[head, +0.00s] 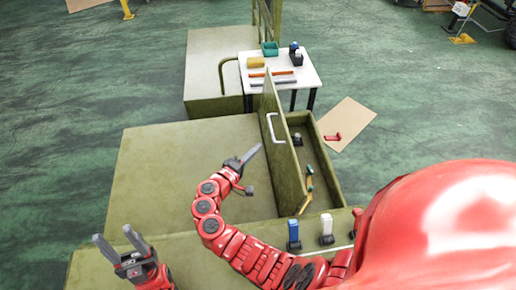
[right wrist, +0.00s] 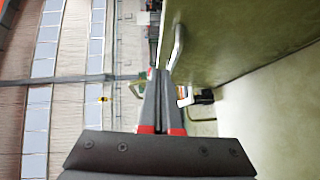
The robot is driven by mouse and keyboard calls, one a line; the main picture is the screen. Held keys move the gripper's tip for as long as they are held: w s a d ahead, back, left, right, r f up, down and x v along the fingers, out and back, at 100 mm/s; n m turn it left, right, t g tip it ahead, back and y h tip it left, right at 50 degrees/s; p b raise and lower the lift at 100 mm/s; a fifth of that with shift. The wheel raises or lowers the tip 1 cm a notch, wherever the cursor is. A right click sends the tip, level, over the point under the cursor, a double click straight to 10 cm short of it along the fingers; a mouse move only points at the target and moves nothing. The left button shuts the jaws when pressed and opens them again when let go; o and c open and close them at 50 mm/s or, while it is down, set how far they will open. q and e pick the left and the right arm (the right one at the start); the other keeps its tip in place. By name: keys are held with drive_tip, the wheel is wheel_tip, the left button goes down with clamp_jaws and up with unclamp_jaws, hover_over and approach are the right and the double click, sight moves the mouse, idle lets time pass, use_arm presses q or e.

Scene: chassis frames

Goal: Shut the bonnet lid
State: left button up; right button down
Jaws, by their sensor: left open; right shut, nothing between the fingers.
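The olive bonnet lid (head: 283,150) stands roughly upright along the left side of an open compartment (head: 325,178) in the chassis. A white handle (head: 270,128) is on its left face. My right gripper (head: 254,151) is shut and empty, just left of the lid and over the flat chassis top. In the right wrist view the closed fingers (right wrist: 157,75) point past the lid face (right wrist: 235,35), with the handle (right wrist: 177,45) near the tips; contact cannot be told. My left gripper (head: 115,238) is open and empty at the lower left, away from the lid.
The flat chassis top (head: 175,165) left of the lid is bare. Small items lie inside the compartment. A blue and a white bottle-like item (head: 326,225) stand on the near edge. A white table (head: 305,72) with tools is beyond, and a brown mat (head: 350,118) lies right.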

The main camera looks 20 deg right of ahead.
sight(286, 131)
drive_tip(key=w+d, duration=0.1)
drive_tip(key=d, duration=0.2)
drive_tip(key=w+d+p, duration=0.1)
drive_tip(key=d, duration=0.2)
drive_tip(key=d+f, duration=0.1)
drive_tip(key=d, duration=0.2)
drive_tip(key=shift+w+d, duration=0.3)
drive_tip(key=shift+w, duration=0.1)
drive_tip(key=shift+s+d, duration=0.1)
drive_tip(key=shift+d, duration=0.15)
drive_tip(key=shift+d+f, duration=0.1)
drive_tip(key=shift+d+p, duration=0.1)
drive_tip(key=shift+p, duration=0.2)
